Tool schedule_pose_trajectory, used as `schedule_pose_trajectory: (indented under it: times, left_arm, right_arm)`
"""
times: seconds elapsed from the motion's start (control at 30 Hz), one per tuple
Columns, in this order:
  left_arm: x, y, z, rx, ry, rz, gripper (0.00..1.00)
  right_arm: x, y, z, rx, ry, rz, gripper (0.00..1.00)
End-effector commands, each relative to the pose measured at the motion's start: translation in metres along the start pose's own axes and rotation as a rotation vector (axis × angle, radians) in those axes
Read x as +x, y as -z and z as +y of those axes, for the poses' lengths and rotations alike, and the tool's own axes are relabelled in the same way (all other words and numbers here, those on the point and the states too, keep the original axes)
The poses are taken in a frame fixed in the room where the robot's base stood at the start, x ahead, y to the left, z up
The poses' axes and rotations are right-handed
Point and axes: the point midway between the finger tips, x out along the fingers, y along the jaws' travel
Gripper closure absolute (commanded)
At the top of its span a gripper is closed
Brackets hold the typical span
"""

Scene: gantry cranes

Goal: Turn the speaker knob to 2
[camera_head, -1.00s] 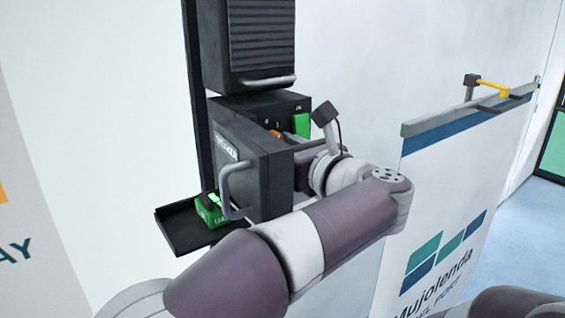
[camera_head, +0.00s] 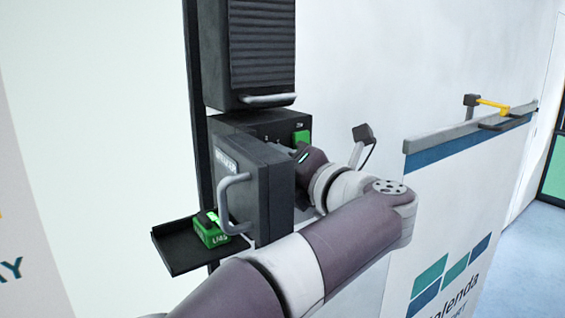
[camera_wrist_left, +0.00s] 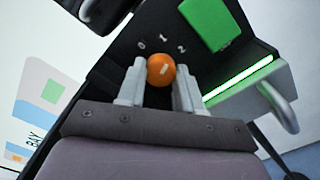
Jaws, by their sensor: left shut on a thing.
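The orange speaker knob (camera_wrist_left: 158,76) sits on a dark panel in the left wrist view. The numbers 0, 1 and 2 are printed in an arc above it. Its white mark slants up and right, towards the side of the 2. My left gripper (camera_wrist_left: 160,70) is shut on the knob, one finger on each side. In the head view my left wrist reaches into the open dark box (camera_head: 228,125), and the knob is hidden there. My right gripper is in neither view.
The box's open door (camera_head: 262,190) with a grey handle stands left of my wrist. A small tray (camera_head: 172,256) holds a green item (camera_head: 208,233). A green block (camera_head: 301,136) is beside the knob. A louvred unit (camera_head: 262,50) hangs above.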

Motion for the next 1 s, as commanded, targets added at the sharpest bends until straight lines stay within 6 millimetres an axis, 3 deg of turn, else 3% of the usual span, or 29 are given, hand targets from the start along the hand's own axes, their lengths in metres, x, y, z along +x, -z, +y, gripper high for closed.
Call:
schedule_pose_trajectory:
  times: [0.5,1.0]
  left_arm:
    - [0.001,0.000,0.003,0.396,-0.001,0.003,0.96]
    - [0.001,0.000,0.003,0.516,-0.002,0.003,0.96]
  right_arm:
    - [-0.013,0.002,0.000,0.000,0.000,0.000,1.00]
    - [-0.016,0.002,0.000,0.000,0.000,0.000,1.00]
